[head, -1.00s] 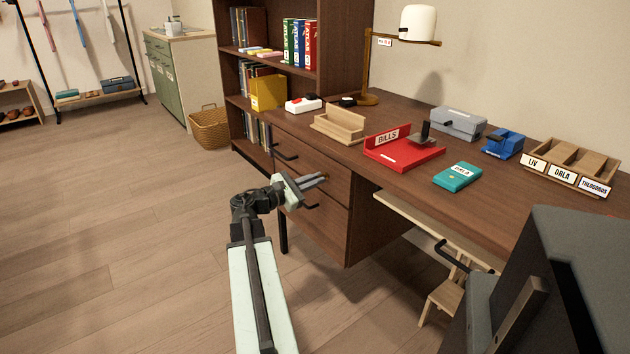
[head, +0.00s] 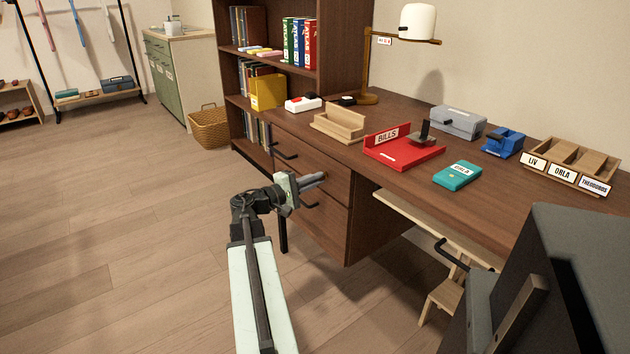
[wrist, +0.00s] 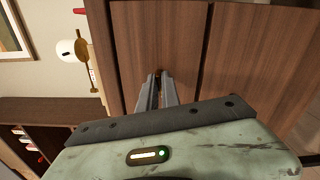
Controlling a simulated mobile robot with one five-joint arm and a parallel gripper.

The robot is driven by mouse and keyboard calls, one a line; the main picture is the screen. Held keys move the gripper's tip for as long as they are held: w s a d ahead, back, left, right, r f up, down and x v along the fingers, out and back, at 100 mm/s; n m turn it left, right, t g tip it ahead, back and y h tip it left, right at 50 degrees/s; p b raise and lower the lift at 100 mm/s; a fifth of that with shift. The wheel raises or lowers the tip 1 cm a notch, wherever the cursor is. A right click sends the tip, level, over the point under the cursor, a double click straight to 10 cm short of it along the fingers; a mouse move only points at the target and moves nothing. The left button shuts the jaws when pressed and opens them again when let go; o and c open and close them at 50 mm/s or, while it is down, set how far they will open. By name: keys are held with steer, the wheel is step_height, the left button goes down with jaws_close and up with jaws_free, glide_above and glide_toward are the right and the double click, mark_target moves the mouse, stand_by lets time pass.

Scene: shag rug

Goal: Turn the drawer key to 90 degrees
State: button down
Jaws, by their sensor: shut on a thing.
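The drawer unit (head: 330,222) under the left part of the desk has wooden fronts with dark handles, and its drawers look closed. My gripper (head: 322,176) reaches the drawer front, its fingers pointing straight at it between two handles. In the wrist view, my gripper (wrist: 159,78) has its fingertips close together at a small brassy spot on the wood, the drawer key (wrist: 163,72). The fingers are shut on the key and hide most of it, so its angle cannot be read.
A dark handle (head: 285,153) sticks out above my gripper and another (head: 311,205) just below it. The desk top (head: 400,182) carries a red tray (head: 400,157), a teal box (head: 457,175) and a lamp. A wicker basket (head: 209,128) stands behind. The floor at left is clear.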

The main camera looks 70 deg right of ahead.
steer(key=shift+m, duration=1.1)
steer(key=c, duration=1.6)
jaws_free()
steer(key=shift+o, duration=0.2)
steer(key=v, duration=0.7)
steer(key=shift+w+a, duration=0.2)
steer(key=shift+a, duration=0.1)
steer(key=shift+f, duration=0.1)
